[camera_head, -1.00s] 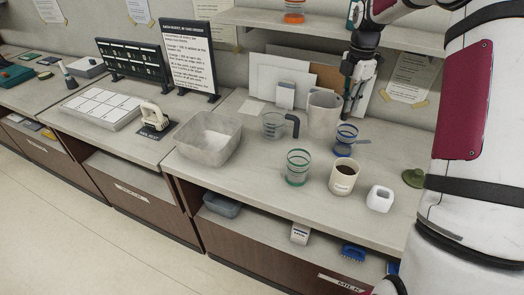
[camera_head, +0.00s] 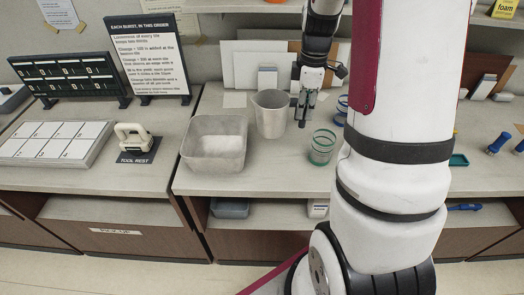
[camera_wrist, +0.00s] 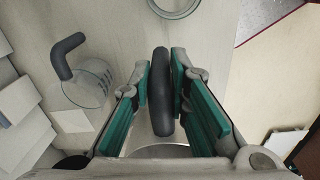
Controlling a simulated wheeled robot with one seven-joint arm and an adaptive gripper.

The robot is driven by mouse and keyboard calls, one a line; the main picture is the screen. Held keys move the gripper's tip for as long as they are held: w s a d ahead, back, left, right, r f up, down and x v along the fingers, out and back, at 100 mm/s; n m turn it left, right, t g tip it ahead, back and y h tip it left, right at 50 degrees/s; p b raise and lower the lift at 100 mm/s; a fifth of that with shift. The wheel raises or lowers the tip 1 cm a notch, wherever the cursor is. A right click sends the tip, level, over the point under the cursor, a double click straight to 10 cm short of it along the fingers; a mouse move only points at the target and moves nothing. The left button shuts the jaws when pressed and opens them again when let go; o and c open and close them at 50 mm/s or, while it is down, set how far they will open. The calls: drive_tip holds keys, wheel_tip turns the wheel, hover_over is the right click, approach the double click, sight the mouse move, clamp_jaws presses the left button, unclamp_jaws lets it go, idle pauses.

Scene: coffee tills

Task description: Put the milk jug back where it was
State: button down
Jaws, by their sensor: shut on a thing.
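The milk jug is a tall grey pitcher (camera_head: 271,114), upright beside the grey bin in the head view. My gripper (camera_head: 303,118) is at its right side. In the wrist view my gripper (camera_wrist: 162,100) is shut on the jug's dark upright handle (camera_wrist: 162,90); part of the jug's pale round body (camera_wrist: 160,152) shows below it. I cannot tell whether the jug's base touches the counter.
A clear measuring jug (camera_wrist: 88,88) with a dark handle stands nearby on the wall side. A green-banded glass (camera_head: 321,148) stands in front and to the right. The grey bin (camera_head: 200,163) is close on the left.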

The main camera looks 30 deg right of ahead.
sight(302, 123)
wheel_tip(302, 123, down, 5)
drive_tip(key=shift+s+a+f, duration=0.1)
drive_tip(key=shift+a+f, duration=0.05)
drive_tip(key=shift+f+p, duration=0.4)
drive_tip(key=shift+f, duration=2.1)
drive_tip(key=c, duration=1.5)
unclamp_jaws()
drive_tip(key=shift+c, duration=0.2)
